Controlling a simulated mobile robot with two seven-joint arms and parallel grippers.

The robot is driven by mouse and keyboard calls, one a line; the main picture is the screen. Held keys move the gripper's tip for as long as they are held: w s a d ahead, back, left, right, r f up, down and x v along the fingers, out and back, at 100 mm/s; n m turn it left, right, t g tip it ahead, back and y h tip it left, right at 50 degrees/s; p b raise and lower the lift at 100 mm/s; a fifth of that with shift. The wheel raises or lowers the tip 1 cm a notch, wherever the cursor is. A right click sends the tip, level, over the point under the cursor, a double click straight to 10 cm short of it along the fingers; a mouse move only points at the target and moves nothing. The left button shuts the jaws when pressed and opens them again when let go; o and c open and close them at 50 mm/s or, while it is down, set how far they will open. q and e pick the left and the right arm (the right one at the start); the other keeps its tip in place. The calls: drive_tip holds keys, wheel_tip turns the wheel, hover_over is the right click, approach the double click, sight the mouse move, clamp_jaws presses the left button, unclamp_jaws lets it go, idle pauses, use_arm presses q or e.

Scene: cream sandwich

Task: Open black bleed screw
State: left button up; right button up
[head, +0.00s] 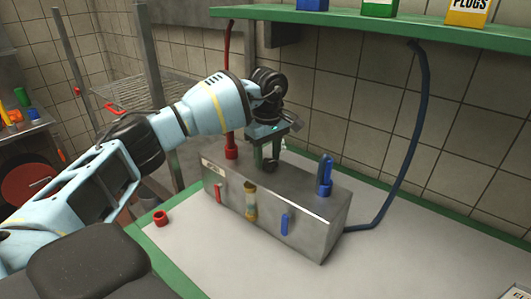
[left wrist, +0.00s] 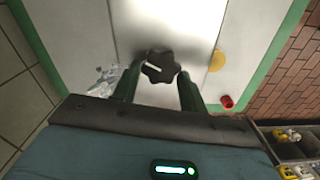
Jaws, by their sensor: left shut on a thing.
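The black bleed screw (left wrist: 160,66) is a lobed knob with a pale line on it, seen from above in the left wrist view. In the head view it shows as a dark knob (head: 270,166) on top of the grey metal box (head: 300,207). My left gripper (head: 266,156) points down over the box top. Its two green fingers (left wrist: 159,82) stand on either side of the screw and are shut on it. The screw's stem is hidden. My right gripper is in neither view.
A red hose fitting (head: 231,152) and a blue fitting (head: 325,178) rise from the box top on either side. Red and blue levers and a sight tube are on its front. A red cap (head: 160,218) lies on the table. A green shelf (head: 400,27) hangs above.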

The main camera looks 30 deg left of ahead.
sight(267, 161)
use_arm(q)
drive_tip(key=n+p, duration=0.1)
drive_tip(key=n, duration=0.2)
drive_tip(key=shift+s+r+n, duration=0.1)
drive_tip(key=shift+r+n, duration=0.05)
drive_tip(key=shift+n, duration=0.85)
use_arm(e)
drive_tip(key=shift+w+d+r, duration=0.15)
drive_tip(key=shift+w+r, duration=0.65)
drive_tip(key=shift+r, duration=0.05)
use_arm(q)
drive_tip(key=o, duration=1)
drive_tip(key=shift+c, duration=0.2)
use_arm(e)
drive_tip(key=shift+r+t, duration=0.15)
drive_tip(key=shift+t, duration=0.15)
use_arm(q)
wheel_tip(267, 161, up, 6)
drive_tip(key=shift+r, duration=0.25)
drive_tip(key=shift+r+b, duration=0.3)
drive_tip(key=shift+r, duration=0.2)
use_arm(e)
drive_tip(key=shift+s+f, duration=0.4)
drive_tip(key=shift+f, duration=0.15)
